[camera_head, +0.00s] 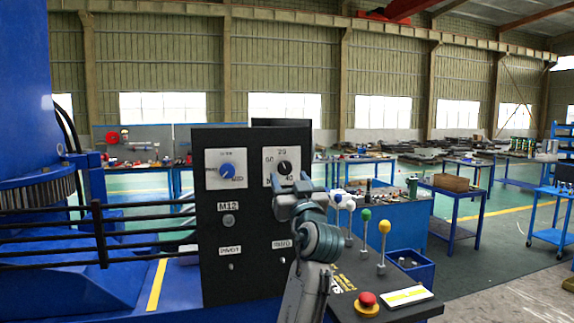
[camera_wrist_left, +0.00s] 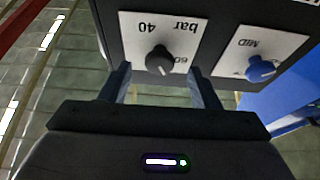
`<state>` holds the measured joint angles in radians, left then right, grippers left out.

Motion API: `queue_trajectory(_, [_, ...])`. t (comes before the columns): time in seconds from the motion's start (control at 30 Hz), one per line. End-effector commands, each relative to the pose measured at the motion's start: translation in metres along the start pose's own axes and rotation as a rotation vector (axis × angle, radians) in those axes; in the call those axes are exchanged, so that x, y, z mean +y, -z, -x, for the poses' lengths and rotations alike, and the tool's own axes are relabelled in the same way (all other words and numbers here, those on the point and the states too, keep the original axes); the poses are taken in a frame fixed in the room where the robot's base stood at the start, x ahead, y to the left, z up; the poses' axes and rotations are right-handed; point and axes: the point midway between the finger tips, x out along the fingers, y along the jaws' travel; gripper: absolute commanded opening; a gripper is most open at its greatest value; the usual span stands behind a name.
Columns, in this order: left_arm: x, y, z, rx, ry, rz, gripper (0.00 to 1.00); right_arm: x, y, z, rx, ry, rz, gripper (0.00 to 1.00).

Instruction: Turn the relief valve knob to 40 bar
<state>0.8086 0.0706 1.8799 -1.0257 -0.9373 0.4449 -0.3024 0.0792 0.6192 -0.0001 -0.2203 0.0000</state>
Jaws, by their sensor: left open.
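The relief valve knob is a small black knob (camera_head: 284,168) on a white plate marked 20, 40 and 60, at the upper right of the black control panel (camera_head: 212,270). It also shows upside down in the left wrist view (camera_wrist_left: 159,60), with "bar" and "40" readable on its plate. Where its pointer aims is too small to tell. My left gripper (camera_head: 290,181) is in front of this plate and partly covers it. In the left wrist view its open fingers (camera_wrist_left: 158,71) are spread to either side of the knob, with gaps. My right gripper is not in view.
A blue knob (camera_head: 227,170) sits on the left plate, also in the left wrist view (camera_wrist_left: 260,69). Black rails (camera_head: 100,235) are at left.

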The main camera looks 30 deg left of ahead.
Motion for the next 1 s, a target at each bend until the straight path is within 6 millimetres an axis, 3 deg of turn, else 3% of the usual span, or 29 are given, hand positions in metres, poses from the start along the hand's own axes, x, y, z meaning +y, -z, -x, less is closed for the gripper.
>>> queue_trajectory(0.2, [0.000, 0.002, -0.027, 0.000, 0.000, -0.001, 0.56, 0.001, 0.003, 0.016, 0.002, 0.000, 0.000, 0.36])
queue_trajectory(0.57, [0.000, -0.001, -0.031, 0.000, 0.000, 0.002, 0.56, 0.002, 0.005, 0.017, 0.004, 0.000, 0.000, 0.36])
queue_trajectory(0.8, [0.000, -0.001, -0.031, 0.000, -0.001, 0.001, 0.11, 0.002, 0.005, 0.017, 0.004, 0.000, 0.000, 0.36])
queue_trajectory(1.0, [0.000, -0.002, -0.030, 0.000, 0.002, 0.008, 0.11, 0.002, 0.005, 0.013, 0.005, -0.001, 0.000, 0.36])
